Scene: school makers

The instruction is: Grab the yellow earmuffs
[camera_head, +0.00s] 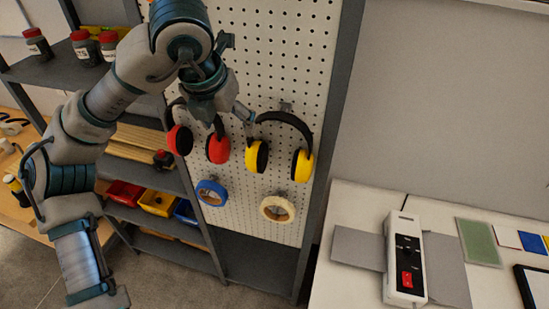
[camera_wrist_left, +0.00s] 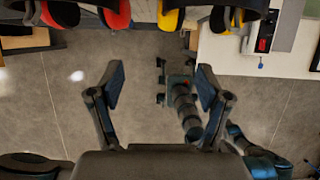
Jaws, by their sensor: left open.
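The yellow earmuffs (camera_head: 302,165) hang by their black headband from a hook on the white pegboard. In the left wrist view the yellow earmuffs (camera_wrist_left: 169,18) show at the top edge, beyond my fingers and partly cut off. My left gripper (camera_head: 232,118) is in front of the pegboard, up and left of the yellow earmuffs, near the red earmuffs (camera_head: 218,148). In the left wrist view my left gripper (camera_wrist_left: 160,88) is open, its two fingers wide apart with nothing between them.
Blue tape (camera_head: 211,193) and cream tape (camera_head: 278,209) hang below the earmuffs. Shelves with jars and coloured bins (camera_head: 158,202) stand at left. A white table (camera_head: 345,205) with a grey-white device (camera_head: 405,258) is at right. A grey post (camera_head: 335,120) edges the pegboard.

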